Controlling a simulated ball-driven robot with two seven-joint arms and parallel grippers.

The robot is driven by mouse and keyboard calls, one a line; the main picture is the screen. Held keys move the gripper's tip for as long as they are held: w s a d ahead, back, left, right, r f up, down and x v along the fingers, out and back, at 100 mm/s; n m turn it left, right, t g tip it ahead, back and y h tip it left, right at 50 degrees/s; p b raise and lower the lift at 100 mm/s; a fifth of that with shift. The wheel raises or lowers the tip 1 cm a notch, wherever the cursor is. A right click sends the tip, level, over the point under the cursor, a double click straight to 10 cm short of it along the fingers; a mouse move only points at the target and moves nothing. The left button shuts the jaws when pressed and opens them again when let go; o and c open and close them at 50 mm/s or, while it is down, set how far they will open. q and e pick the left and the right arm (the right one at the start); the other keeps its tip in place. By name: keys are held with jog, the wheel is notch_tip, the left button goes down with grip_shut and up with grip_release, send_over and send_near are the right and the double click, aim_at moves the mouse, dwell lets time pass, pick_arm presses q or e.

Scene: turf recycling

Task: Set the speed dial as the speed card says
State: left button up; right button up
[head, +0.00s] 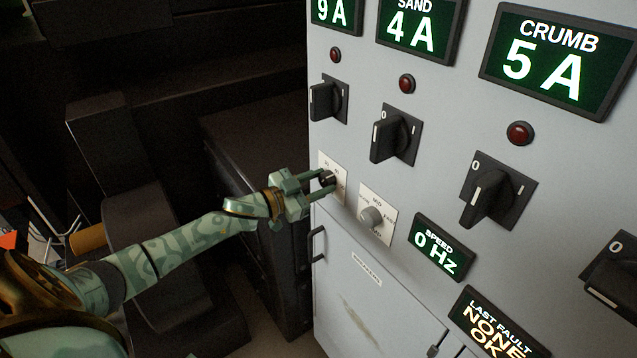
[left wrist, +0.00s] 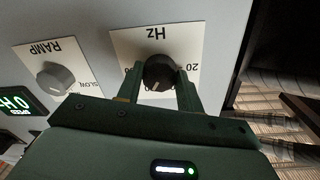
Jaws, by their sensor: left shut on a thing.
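The speed dial is a black knob (head: 328,178) on a white plate on the grey panel. In the left wrist view the knob (left wrist: 158,72) sits on a plate marked Hz (left wrist: 155,40), seen upside down. A 20 shows at the right of this plate; other numbers are hidden by the fingers. A light mark shows on the knob's lower side in that view. My left gripper (head: 322,184) is shut on the knob, one finger on each side. The speed display (head: 438,246) reads 0 Hz. I cannot make out a speed card. My right gripper is not in view.
A grey ramp knob (head: 371,218) is beside the dial. Black rotary switches (head: 394,135) and red lamps (head: 406,84) are above, under lit displays. A cabinet door (head: 362,290) with a dark handle is below. A dark cabinet (head: 262,190) stands left of the panel.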

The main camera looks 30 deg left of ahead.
pick_arm(q)
jog(key=m, duration=0.5)
jog(key=shift+p, duration=0.4)
jog(key=m, duration=0.3)
jog(key=shift+m+y, duration=0.4)
jog(key=shift+m, duration=1.2)
jog(key=o, duration=1)
jog(key=shift+r, duration=0.1)
